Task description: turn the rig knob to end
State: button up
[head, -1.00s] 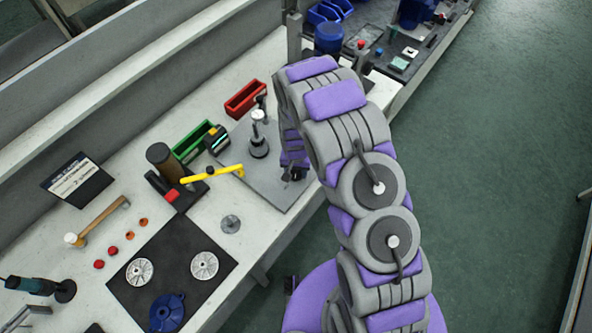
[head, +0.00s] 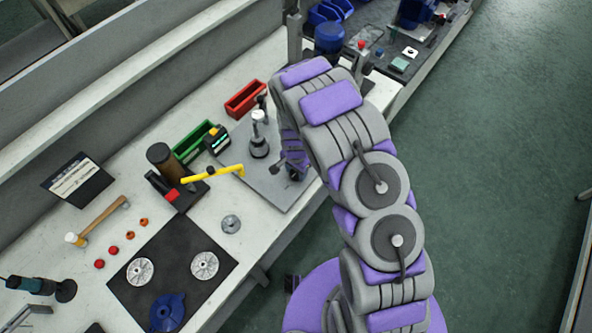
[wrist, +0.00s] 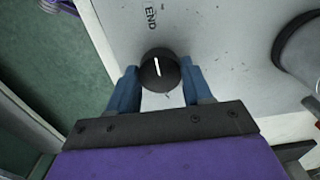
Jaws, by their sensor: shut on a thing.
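The rig knob (wrist: 160,72) is round and black with a white pointer line. In the wrist view the line runs nearly upright, its top leaning slightly left. A black "END" mark (wrist: 151,15) is printed on the light grey rig plate (wrist: 215,35) above the knob. My gripper (wrist: 160,80) has its blue fingers on both sides of the knob and is shut on it. In the head view my gripper (head: 292,172) is low over the right part of the rig plate (head: 268,187), and the knob cannot be made out there.
A grey cylindrical post (head: 259,147) stands on the plate left of my gripper; part of a round grey body (wrist: 298,55) shows at right in the wrist view. Open floor lies right.

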aim_at(295, 172)
jog(key=shift+w+r, duration=0.15)
jog(key=shift+w, duration=0.15)
jog(key=o, duration=0.9)
jog(key=shift+o, duration=0.7)
jog(key=shift+s, duration=0.15)
notch_tip(295, 172, up, 17)
jog(key=shift+a+p, duration=0.15)
jog(key=shift+p, duration=0.2)
